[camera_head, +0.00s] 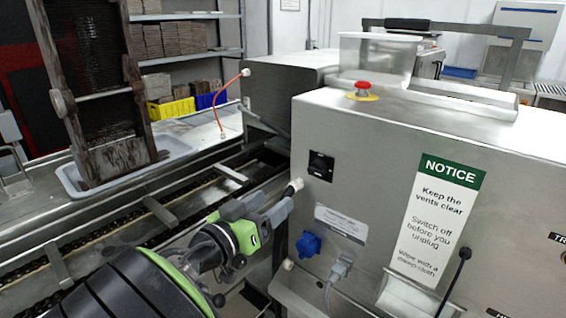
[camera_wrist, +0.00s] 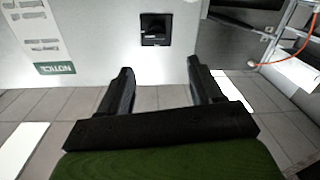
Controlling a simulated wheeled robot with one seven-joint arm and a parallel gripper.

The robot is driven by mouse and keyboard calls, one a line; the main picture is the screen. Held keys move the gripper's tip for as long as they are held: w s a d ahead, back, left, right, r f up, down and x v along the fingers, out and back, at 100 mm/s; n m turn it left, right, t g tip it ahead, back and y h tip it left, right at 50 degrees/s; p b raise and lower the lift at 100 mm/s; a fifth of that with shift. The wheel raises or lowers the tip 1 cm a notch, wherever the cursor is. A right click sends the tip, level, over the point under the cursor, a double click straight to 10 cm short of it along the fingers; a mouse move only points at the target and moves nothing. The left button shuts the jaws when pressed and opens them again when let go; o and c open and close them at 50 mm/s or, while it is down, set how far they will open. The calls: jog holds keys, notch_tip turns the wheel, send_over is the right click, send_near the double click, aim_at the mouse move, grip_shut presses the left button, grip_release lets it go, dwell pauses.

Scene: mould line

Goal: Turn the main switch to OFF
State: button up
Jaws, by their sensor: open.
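The main switch (camera_head: 321,165) is a black rotary knob on a dark square plate, on the steel machine's front panel. It also shows in the wrist view (camera_wrist: 155,30), upside down, beyond my fingertips and roughly between their lines. The knob's exact angle and its markings are too small to read. My gripper (camera_head: 296,187) is in front of the panel, just below and left of the switch, apart from it. In the wrist view its two dark fingers (camera_wrist: 160,72) are spread apart with nothing between them.
A red emergency button (camera_head: 363,88) sits on top of the machine. Below the switch are a blue socket (camera_head: 308,244) and a grey plug (camera_head: 340,268) with a cable. A NOTICE sign (camera_head: 435,220) is to the right. A conveyor (camera_head: 150,215) runs along the left.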

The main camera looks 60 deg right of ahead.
aim_at(313, 172)
jog(key=d, duration=0.5)
jog(key=s+d, duration=0.1)
jog(key=d, duration=0.4)
jog(key=s+d+b, duration=0.1)
jog(key=d, duration=0.4)
jog(key=shift+s+d+r, duration=0.1)
jog(key=shift+d+r, duration=0.05)
jog(key=shift+d, duration=0.05)
jog(key=c, duration=0.9)
